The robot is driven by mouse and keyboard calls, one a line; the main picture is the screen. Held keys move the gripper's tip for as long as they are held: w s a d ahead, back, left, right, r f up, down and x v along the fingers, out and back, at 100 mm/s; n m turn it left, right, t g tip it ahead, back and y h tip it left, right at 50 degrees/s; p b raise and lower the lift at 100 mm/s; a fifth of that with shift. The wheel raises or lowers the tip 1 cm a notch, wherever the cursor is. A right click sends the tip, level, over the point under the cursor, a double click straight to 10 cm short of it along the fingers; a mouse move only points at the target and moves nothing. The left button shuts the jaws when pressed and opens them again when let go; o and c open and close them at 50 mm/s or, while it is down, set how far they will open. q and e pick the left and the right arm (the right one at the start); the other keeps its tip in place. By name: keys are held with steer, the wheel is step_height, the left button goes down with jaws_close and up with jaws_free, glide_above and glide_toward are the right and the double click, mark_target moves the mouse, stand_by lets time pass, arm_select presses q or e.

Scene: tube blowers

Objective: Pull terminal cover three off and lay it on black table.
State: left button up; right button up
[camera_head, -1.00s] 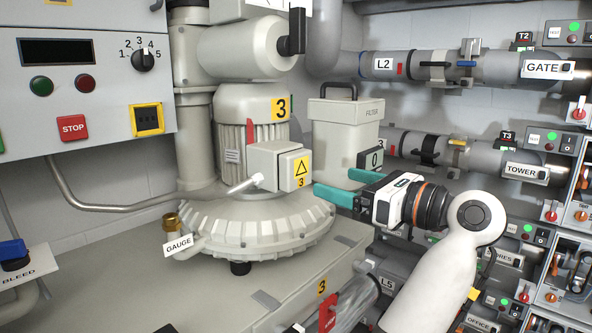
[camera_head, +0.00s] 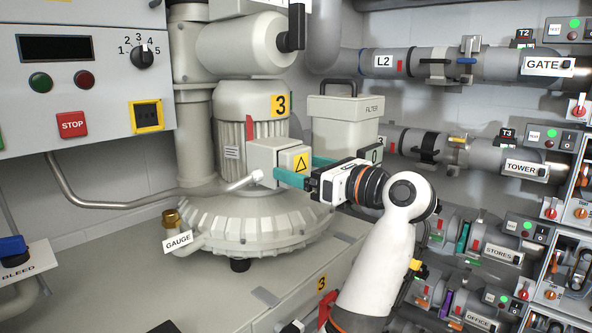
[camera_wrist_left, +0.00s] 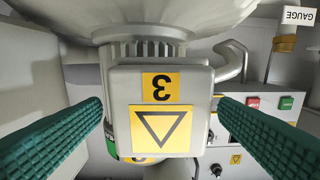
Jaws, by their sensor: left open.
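Terminal cover three (camera_head: 295,160) is a pale box face with a yellow triangle label, on the terminal box at the side of the motor marked 3. In the left wrist view the cover (camera_wrist_left: 118,85) fills the middle, with an upside-down 3 and the triangle. My left gripper (camera_head: 295,167) is open, its teal fingers on either side of the cover. In the wrist view the fingers (camera_wrist_left: 160,105) flank it, with narrow gaps; contact is not clear. The cover is still on the box. No black table shows. My right gripper is not in view.
The blower's ribbed housing (camera_head: 243,225) lies below the cover. A grey conduit (camera_head: 110,204) runs to the terminal box from the left. A grey filter box (camera_head: 343,128) stands behind the gripper. Pipes and switch racks crowd the right side.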

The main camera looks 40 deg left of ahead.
arm_select(q)
steer(key=shift+a, duration=0.2)
steer(key=shift+b, duration=0.5)
stand_by(1.0)
steer(key=c, duration=1.3)
steer(key=shift+s+d+b, duration=0.2)
steer(key=shift+d+b, duration=0.2)
steer(key=shift+d, duration=2.65)
